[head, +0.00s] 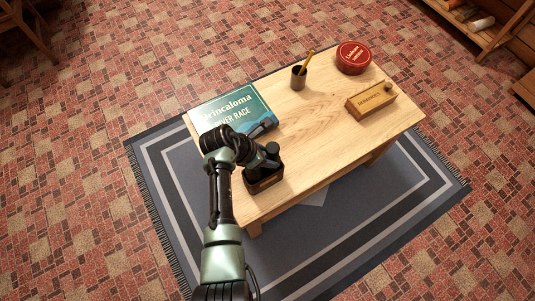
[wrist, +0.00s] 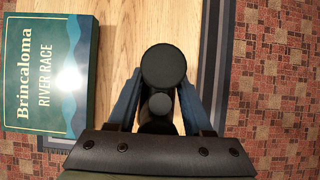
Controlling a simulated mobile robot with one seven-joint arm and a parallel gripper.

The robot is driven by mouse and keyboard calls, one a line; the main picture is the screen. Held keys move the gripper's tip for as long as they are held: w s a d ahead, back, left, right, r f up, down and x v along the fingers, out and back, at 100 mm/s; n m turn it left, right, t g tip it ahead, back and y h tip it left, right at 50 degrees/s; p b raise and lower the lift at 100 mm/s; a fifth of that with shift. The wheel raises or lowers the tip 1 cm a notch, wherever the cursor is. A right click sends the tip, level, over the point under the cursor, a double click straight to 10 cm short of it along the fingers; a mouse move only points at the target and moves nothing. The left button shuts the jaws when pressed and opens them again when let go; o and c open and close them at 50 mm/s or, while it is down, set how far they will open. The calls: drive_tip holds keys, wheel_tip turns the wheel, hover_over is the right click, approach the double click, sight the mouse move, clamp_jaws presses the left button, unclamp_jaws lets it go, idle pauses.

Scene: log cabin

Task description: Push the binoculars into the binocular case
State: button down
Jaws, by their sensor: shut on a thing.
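The dark binoculars (head: 272,149) stand upright at the table's near-left edge, their lower part hidden by the dark, open-topped binocular case (head: 264,181). They look partly inside the case, but I cannot tell how deep. My gripper (head: 267,144) reaches over from the left and is shut on the binoculars. In the wrist view, the round black end of the binoculars (wrist: 163,66) sits between the blue fingers of my gripper (wrist: 160,92). The case cannot be made out clearly there.
A teal game box (head: 229,112) lies just left of my gripper; it also shows in the wrist view (wrist: 46,70). A pencil cup (head: 298,78), a round red tin (head: 353,57) and a wooden box (head: 370,100) stand farther back. The wooden table's (head: 320,130) middle is clear.

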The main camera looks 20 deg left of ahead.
drive_tip(key=shift+w+f+b, duration=0.1)
drive_tip(key=shift+f+b, duration=1.4)
drive_tip(key=shift+f, duration=0.6)
drive_tip(key=c, duration=0.6)
unclamp_jaws()
drive_tip(key=o, duration=0.4)
drive_tip(key=shift+c, duration=0.2)
drive_tip(key=p+v, duration=0.4)
drive_tip(key=v, duration=0.9)
